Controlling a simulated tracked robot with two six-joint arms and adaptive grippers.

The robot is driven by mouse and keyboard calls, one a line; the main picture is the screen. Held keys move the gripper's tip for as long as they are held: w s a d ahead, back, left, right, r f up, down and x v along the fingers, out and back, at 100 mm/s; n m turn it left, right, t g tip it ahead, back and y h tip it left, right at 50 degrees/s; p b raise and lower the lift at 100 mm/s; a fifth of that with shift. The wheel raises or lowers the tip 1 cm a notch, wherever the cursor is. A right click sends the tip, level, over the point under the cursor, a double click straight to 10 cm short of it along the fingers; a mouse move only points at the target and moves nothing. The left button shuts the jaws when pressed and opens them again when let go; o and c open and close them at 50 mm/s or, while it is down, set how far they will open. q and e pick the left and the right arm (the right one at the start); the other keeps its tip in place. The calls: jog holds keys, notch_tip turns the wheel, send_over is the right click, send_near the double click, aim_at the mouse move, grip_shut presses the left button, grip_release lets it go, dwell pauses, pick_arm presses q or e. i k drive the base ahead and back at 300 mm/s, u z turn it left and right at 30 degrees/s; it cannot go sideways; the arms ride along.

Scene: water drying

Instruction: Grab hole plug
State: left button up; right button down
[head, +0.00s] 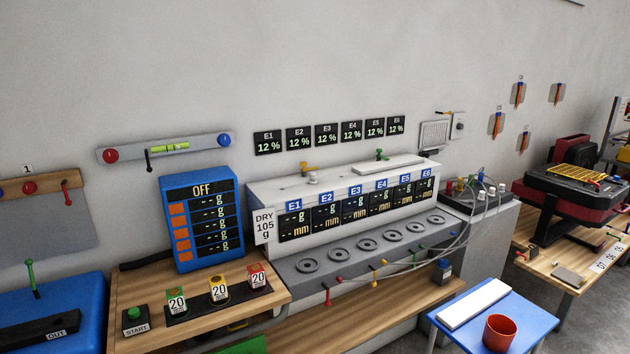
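I cannot tell for sure which thing is the hole plug. A small white cap (312,178) sits on top of the white machine (262,199), near a yellow handle (306,168) and a green handle (381,155). Several round dark rings (308,266) lie in a row on the machine's grey front ledge, below the displays marked E1 to E6. Small white knobs (491,193) stand on the dark box to the right, where cables run. Neither of my grippers shows in the head view.
A wooden bench (130,290) at left holds a blue display panel (200,190), a start button (134,318) and three tagged cups. A blue table (520,318) at front right carries a red cup (498,332) and a white bar (474,303). Cables cross the machine's right side.

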aim_at(312, 177)
jog(key=z, duration=0.05)
jog(key=i, duration=0.85)
jog(key=u, duration=0.2)
jog(key=k, duration=0.85)
jog(key=z, duration=0.35)
jog(key=i, duration=1)
jog(key=u, duration=2)
